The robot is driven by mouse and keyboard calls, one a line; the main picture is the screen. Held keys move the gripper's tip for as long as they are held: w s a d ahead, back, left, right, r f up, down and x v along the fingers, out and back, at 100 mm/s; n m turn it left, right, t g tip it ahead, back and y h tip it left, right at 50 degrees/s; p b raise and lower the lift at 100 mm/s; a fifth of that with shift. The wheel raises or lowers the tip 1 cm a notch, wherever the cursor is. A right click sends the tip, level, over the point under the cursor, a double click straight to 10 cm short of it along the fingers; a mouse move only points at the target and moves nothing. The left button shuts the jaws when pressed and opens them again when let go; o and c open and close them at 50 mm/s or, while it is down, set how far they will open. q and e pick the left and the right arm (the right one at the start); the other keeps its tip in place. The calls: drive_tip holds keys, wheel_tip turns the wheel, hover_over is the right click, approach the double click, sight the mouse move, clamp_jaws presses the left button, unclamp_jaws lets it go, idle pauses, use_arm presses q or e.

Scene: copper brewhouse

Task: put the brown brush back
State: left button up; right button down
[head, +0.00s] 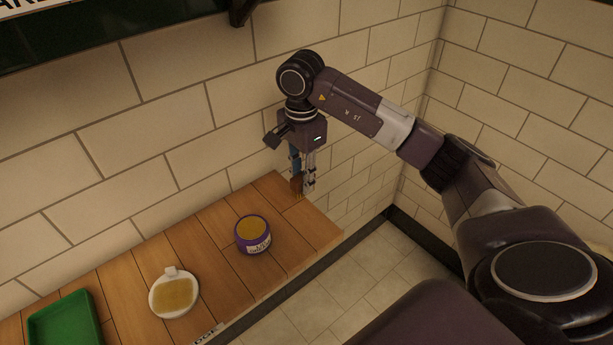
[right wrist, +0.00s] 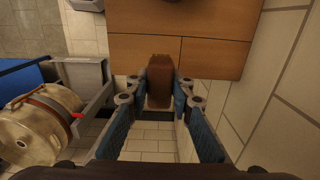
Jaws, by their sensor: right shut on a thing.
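The brown brush (head: 296,186) is held upright between the fingers of my right gripper (head: 303,182), at the far right end of the wooden counter (head: 220,222). In the right wrist view the brush (right wrist: 160,80) shows as a brown block between the blue-padded fingers of the gripper (right wrist: 160,98), which are shut on it. It overlaps the counter's edge there, and I cannot tell whether its lower end touches the wood. My left gripper is not in view.
A purple tin (head: 252,236) with a yellow-brown top, a white dish (head: 172,296) with a yellowish pad and a green tray (head: 64,322) stand along the counter. A tiled wall (head: 180,110) runs behind.

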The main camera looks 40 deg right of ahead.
drive_tip(key=shift+a, duration=0.2)
drive_tip(key=shift+w+a+r, duration=0.1)
drive_tip(key=shift+w+a, duration=0.05)
drive_tip(key=shift+a, duration=0.15)
drive_tip(key=shift+d+f+b, duration=0.25)
drive_tip(key=shift+f+b, duration=0.35)
wheel_tip(320, 180, down, 6)
drive_tip(key=b, duration=0.4)
drive_tip(key=shift+r+b, duration=0.2)
drive_tip(key=shift+b, duration=0.15)
drive_tip(key=shift+f+b, duration=0.4)
drive_tip(key=shift+f, duration=0.2)
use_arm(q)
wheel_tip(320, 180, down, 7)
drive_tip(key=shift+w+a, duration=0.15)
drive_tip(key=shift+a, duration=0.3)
use_arm(e)
drive_tip(key=shift+a, duration=0.1)
use_arm(q)
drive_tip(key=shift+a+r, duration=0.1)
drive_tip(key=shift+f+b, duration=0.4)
drive_tip(key=shift+b, duration=0.05)
use_arm(e)
drive_tip(key=shift+f, duration=0.5)
drive_tip(key=c, duration=2)
unclamp_jaws()
